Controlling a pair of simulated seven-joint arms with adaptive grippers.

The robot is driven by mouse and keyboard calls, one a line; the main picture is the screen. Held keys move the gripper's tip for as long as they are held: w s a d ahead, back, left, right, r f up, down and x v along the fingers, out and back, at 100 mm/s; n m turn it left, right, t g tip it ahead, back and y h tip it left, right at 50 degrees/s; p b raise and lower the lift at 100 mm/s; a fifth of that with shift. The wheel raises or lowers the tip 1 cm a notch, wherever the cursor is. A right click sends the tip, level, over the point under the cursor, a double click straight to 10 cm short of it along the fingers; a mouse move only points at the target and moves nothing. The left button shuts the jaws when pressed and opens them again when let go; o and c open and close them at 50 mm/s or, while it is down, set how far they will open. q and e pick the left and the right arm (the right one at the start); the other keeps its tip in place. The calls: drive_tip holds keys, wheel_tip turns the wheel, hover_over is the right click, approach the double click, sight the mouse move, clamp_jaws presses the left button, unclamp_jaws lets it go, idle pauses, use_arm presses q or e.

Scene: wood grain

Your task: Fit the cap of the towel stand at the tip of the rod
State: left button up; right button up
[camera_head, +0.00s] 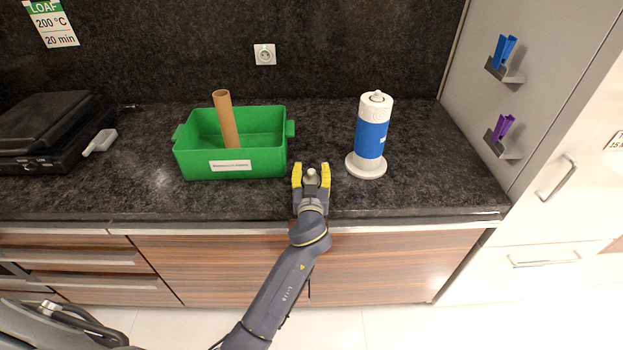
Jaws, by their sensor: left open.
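The towel stand (366,166) stands upright on the dark counter, right of centre, with a white roll in a blue wrapper (371,138) around its rod. The tip of the rod (377,96) shows at the top of the roll. My left gripper (311,174) is open near the counter's front edge, left of the stand, its yellow fingers pointing away from me. A small light grey knob-like piece (311,177), which looks like the cap, shows between the fingers. I cannot tell whether it touches them. My right gripper is not in view.
A green bin (190,160) with a brown cardboard tube (227,118) stands left of the gripper. A black appliance (45,130) is at the far left. Blue clips (505,50) and purple clips (503,127) sit in holders on the right wall. The counter right of the stand is clear.

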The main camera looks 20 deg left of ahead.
use_arm(q)
drive_tip(key=shift+c, duration=0.6)
clamp_jaws()
drive_tip(key=shift+s+r, duration=0.15)
